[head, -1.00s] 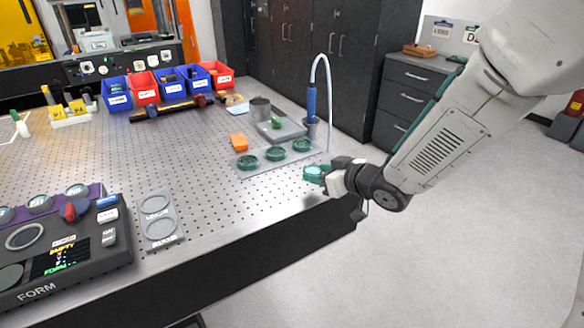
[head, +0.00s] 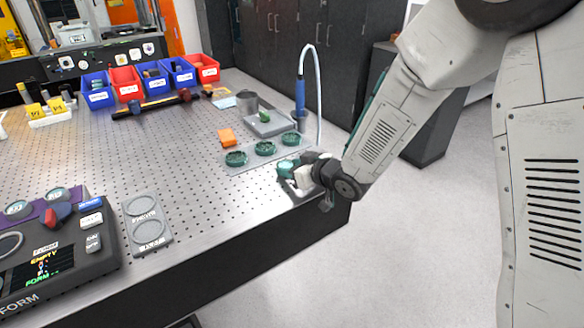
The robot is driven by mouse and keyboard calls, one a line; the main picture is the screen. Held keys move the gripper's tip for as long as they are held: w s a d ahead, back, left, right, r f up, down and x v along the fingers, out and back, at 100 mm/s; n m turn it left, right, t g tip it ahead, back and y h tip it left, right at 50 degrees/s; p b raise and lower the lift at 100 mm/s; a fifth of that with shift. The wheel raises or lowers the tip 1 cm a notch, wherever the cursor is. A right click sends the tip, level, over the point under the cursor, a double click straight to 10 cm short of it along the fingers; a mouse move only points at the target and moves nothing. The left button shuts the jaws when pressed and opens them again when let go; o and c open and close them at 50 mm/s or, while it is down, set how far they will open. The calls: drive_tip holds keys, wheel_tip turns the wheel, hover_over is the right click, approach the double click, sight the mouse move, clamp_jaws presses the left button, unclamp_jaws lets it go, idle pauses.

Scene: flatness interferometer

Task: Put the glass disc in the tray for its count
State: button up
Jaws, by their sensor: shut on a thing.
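My gripper (head: 291,171) is near the bench's right front corner, low over the bench top. It is shut on a small teal-green thing (head: 284,167), seemingly the glass disc, partly covered by the fingers. Whether it touches the bench is unclear. A grey tray (head: 135,236) with two round recesses, both apparently empty, lies at the front left; its lettering is too small to read.
A dark console (head: 93,265) whose screen reads EMPTY and FORM stands left of the tray. A blue probe (head: 300,92) on a curved hose stands behind my gripper. The middle bench top (head: 185,180) is clear.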

drive_tip(key=shift+f, duration=0.15)
drive_tip(key=o, duration=1)
drive_tip(key=shift+s+r, duration=0.15)
drive_tip(key=shift+r, duration=0.1)
drive_tip(key=v, duration=1.1)
drive_tip(key=shift+s+d, duration=0.25)
drive_tip(key=shift+d, duration=0.1)
